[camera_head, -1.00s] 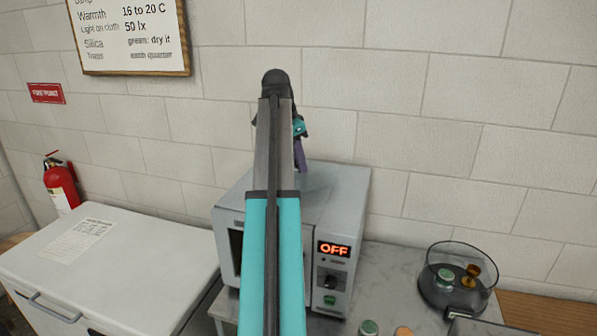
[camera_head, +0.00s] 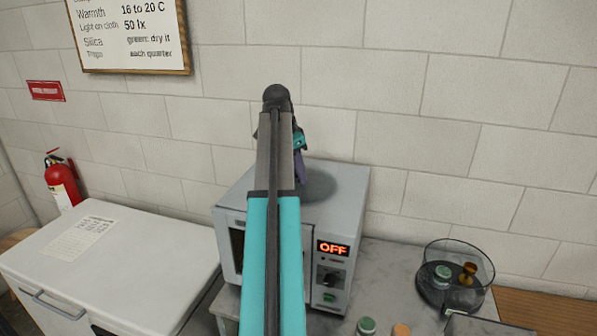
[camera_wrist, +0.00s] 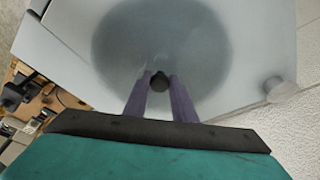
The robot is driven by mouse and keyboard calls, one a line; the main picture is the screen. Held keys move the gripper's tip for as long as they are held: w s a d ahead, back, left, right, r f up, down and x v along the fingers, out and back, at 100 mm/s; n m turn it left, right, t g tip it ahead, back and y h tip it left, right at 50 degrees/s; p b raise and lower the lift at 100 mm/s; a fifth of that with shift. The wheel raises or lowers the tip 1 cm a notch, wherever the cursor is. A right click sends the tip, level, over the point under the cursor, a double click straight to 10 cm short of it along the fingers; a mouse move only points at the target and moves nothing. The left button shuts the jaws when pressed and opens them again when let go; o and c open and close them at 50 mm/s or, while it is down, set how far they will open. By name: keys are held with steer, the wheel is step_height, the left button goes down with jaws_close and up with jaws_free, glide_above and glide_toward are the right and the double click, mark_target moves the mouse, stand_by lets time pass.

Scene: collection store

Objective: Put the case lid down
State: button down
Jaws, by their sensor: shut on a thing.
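My gripper (camera_head: 300,172) is over the top of the grey oven (camera_head: 350,195), pointing down. In the wrist view its purple fingers (camera_wrist: 160,85) are shut on the small dark knob of the case lid (camera_wrist: 160,81). A round, darker, see-through patch spreads around the knob over the oven top; I cannot tell how much is lid and how much shadow. In the head view my arm hides most of the lid, and a dark round patch shows right of the fingers. Whether the lid touches the oven top is unclear.
A round clear case (camera_head: 487,268) holding a green-topped jar (camera_head: 442,272) and an amber piece (camera_head: 468,271) stands on the counter at right. A green-topped jar (camera_head: 366,326) and an orange-topped one (camera_head: 401,330) stand in front. A white chest (camera_head: 150,262) is at left; the wall is behind.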

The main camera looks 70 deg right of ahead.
steer(key=shift+f, duration=0.15)
steer(key=c, duration=1.5)
jaws_free()
steer(key=shift+o, duration=0.2)
steer(key=shift+r, duration=0.25)
steer(key=b+v, duration=0.1)
steer(key=v, duration=1)
steer(key=shift+a+r, duration=0.15)
steer(key=shift+r, duration=0.25)
steer(key=shift+w, duration=0.15)
